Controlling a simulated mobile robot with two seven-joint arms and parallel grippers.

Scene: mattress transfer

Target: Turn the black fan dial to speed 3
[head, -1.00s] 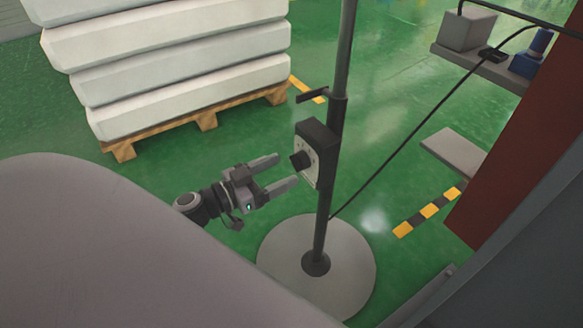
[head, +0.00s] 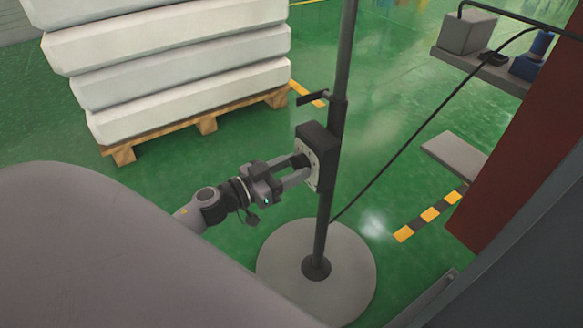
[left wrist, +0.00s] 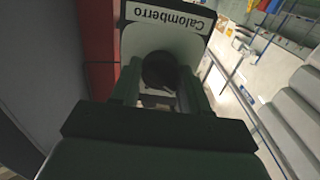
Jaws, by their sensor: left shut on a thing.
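The black fan dial (left wrist: 159,70) sits on the pale face of the control box (head: 318,148), which is fixed to the dark fan pole (head: 338,70). In the left wrist view the box face carries a "Calomberro" label. My left gripper (head: 301,168) is at the box face with its fingers on both sides of the dial, shut on it. In the head view the fingers hide most of the dial. The speed marks are too small or covered to read. My right gripper is not in view.
The pole rises from a round grey base (head: 285,275). A wooden pallet (head: 205,124) with stacked white mattresses (head: 180,60) stands behind at the left. A black cable (head: 395,150) runs from the pole toward a grey shelf (head: 480,66) at the upper right. Green floor lies between.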

